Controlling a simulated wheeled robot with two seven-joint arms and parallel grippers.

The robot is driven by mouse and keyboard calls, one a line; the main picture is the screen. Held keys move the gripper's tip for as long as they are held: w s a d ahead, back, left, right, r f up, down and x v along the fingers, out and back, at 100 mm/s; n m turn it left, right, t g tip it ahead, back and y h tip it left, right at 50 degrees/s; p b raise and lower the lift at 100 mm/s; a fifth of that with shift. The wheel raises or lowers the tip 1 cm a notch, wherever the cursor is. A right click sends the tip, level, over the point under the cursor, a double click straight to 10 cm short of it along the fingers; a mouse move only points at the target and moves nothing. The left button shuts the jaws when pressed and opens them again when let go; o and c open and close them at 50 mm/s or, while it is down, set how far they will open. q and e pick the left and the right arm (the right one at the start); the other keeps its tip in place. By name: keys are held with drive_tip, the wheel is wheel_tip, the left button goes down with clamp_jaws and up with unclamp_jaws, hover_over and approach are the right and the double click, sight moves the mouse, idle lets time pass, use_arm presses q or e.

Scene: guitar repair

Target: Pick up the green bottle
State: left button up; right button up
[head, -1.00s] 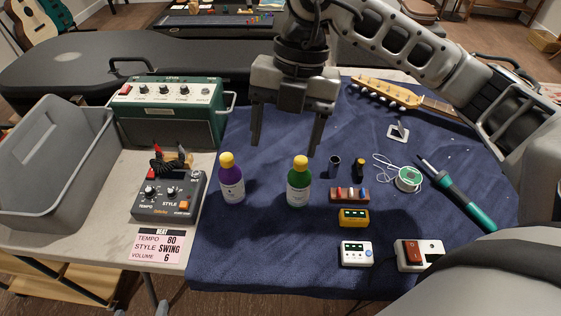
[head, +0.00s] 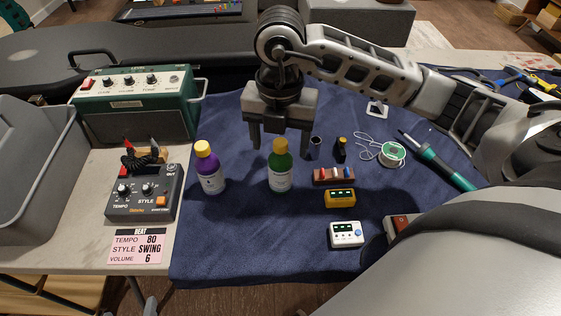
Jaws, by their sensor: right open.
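The green bottle (head: 280,178) stands upright on the blue cloth (head: 245,240), with a white label facing me. The fingers look empty. I cannot tell whether they are level with the cap or still behind and above it. My left gripper is out of view.
A purple bottle (head: 211,178) with a yellow cap stands left of the green one. To the right are a dark cup (head: 315,148), a small rack (head: 334,177), a yellow pedal (head: 340,198) and a solder spool (head: 392,153).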

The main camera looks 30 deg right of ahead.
sight(280, 155)
drive_tip(key=shift+s+f, duration=0.15)
drive_tip(key=shift+f, duration=1.8)
drive_tip(key=c, duration=1.2)
drive_tip(key=shift+o, duration=0.2)
drive_tip(key=shift+r, duration=0.1)
